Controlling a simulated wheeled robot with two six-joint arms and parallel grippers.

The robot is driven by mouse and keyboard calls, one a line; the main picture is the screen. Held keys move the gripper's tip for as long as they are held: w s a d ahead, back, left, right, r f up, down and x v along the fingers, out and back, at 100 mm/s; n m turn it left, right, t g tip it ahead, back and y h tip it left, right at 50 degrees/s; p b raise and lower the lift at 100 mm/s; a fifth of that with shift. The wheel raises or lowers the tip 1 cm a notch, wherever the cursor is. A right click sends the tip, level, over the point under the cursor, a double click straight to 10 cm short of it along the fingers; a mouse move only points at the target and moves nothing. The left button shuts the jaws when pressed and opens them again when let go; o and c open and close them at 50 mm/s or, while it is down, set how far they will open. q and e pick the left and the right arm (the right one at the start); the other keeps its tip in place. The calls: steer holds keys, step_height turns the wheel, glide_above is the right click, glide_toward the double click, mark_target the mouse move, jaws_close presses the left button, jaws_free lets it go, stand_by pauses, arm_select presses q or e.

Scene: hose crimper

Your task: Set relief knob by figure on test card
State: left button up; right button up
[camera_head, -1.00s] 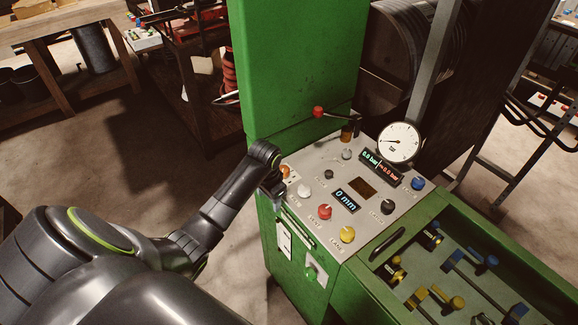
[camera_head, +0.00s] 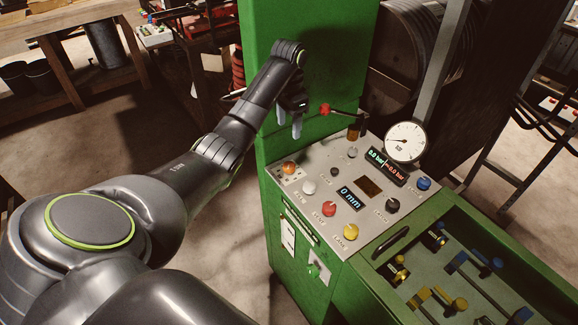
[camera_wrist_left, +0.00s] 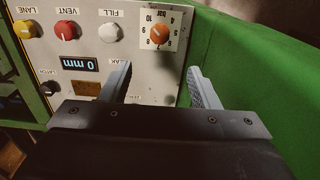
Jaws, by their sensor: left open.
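My left gripper (camera_head: 289,123) is open and empty above the panel's back left edge, apart from the knob. Its fingers (camera_wrist_left: 157,67) also show in the left wrist view. My right gripper is out of view.
A red-tipped lever (camera_head: 325,109) and a round white gauge (camera_head: 404,142) stand at the panel's back. White, red and yellow knobs sit near the orange one. The tall green cabinet wall (camera_head: 315,60) rises close behind the gripper.

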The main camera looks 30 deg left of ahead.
mark_target(289, 165)
arm_select(q)
step_height(289, 165, down, 14)
steer(key=p, duration=0.2)
steer(key=shift+f+p, duration=0.1)
steer(key=shift+p, duration=0.25)
steer(key=shift+f, duration=0.6)
steer(key=c, duration=1)
